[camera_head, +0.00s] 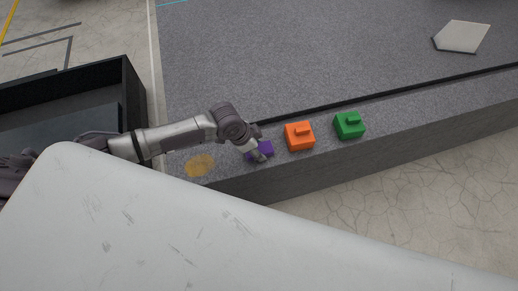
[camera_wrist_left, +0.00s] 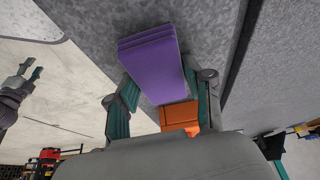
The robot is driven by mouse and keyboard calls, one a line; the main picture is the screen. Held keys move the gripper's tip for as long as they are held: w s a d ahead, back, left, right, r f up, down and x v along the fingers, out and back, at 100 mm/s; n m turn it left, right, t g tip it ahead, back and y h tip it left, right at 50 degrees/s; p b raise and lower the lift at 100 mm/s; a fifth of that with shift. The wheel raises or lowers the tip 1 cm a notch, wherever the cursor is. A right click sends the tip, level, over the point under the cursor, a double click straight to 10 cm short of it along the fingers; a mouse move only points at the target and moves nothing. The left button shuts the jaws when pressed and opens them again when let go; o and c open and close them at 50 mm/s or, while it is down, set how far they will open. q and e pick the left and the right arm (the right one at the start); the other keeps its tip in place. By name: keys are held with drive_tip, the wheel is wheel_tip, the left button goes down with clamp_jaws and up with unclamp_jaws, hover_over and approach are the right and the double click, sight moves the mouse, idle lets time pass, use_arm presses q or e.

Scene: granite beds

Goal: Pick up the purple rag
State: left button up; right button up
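The purple rag (camera_head: 266,147) lies on the granite ledge, left of the orange block, partly hidden by my left gripper (camera_head: 258,153) in the head view. In the left wrist view the purple rag (camera_wrist_left: 151,60) looks like a folded, layered stack. My left gripper (camera_wrist_left: 163,92) is open, with its teal-padded fingers apart on either side of the rag's near end. I cannot tell whether the fingers touch it. Another gripper, my right one (camera_wrist_left: 32,70), shows at the left of the wrist view with its fingers apart and empty, away from the ledge.
An orange block (camera_head: 299,136) stands just right of the rag, and a green block (camera_head: 349,125) farther right. A yellowish patch (camera_head: 200,165) lies left of the rag. A raised granite bed (camera_head: 300,60) rises behind the ledge. A pale slab (camera_head: 462,37) lies at the top right.

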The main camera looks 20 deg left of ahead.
sight(263, 147)
use_arm(q)
drive_tip(key=shift+c, duration=1)
drive_tip(key=shift+r, duration=0.2)
wheel_tip(263, 147, up, 4)
drive_tip(key=shift+w+f, duration=0.1)
drive_tip(key=shift+f, duration=0.1)
drive_tip(key=s+d+r, duration=0.3)
drive_tip(key=d+r, duration=0.4)
drive_tip(key=d, duration=0.4)
drive_tip(key=shift+d+r+b, duration=0.2)
drive_tip(key=shift+r+b, duration=0.1)
